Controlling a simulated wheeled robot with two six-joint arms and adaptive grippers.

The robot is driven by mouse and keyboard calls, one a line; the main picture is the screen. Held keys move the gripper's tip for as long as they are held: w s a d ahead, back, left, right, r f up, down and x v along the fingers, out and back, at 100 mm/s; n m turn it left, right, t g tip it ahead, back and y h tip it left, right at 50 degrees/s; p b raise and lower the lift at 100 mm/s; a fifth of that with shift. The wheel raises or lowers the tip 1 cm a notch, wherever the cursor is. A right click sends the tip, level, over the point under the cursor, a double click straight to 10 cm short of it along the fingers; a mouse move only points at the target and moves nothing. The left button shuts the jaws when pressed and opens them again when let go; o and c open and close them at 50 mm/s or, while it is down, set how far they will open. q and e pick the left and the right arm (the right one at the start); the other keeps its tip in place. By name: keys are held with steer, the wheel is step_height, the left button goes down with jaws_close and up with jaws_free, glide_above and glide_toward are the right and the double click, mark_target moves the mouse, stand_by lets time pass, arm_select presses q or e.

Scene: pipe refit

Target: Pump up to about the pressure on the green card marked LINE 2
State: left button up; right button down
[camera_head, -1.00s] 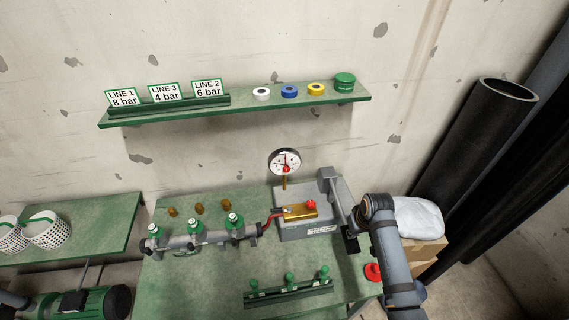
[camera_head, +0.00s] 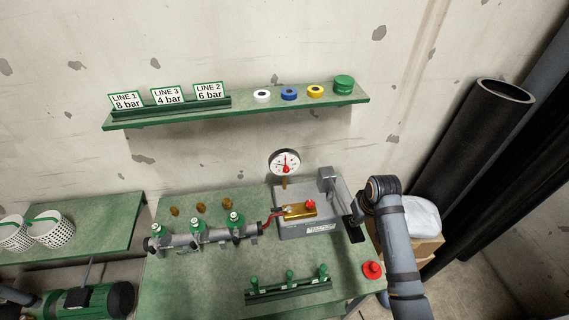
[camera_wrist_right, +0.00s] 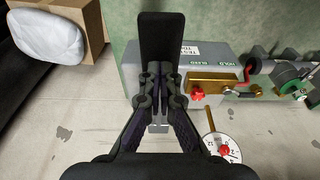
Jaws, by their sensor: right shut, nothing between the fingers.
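The green-edged LINE 2 card (camera_head: 209,91) reads 6 bar and stands in the rack on the wall shelf. A grey test pump (camera_head: 308,228) sits on the green bench, with a grey lever (camera_head: 328,186) raised at its back right. A round white gauge (camera_head: 285,162) stands behind the pump; its needle is too small to read surely. A brass valve block with a red knob (camera_head: 310,204) is on the pump, marked BLEED and HOLD in the wrist view. My right gripper (camera_head: 353,232) is shut and empty beside the pump's right side. My left gripper is out of view.
A manifold (camera_head: 205,238) with several green valves joins the pump by a red hose. A green rack (camera_head: 288,290) stands at the bench front. A red button (camera_head: 372,269) is at the right edge. Black pipes (camera_head: 480,130) lean at the right. Bare bench lies left of the rack.

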step_height(320, 180, down, 8)
steer(key=b, duration=0.3)
step_height(320, 180, up, 4)
steer(key=p, duration=0.4)
steer(key=shift+r, duration=2.55)
step_height(320, 180, down, 9)
steer(key=b, duration=0.4)
step_height(320, 180, up, 4)
steer(key=p, duration=0.4)
steer(key=shift+r, duration=2.5)
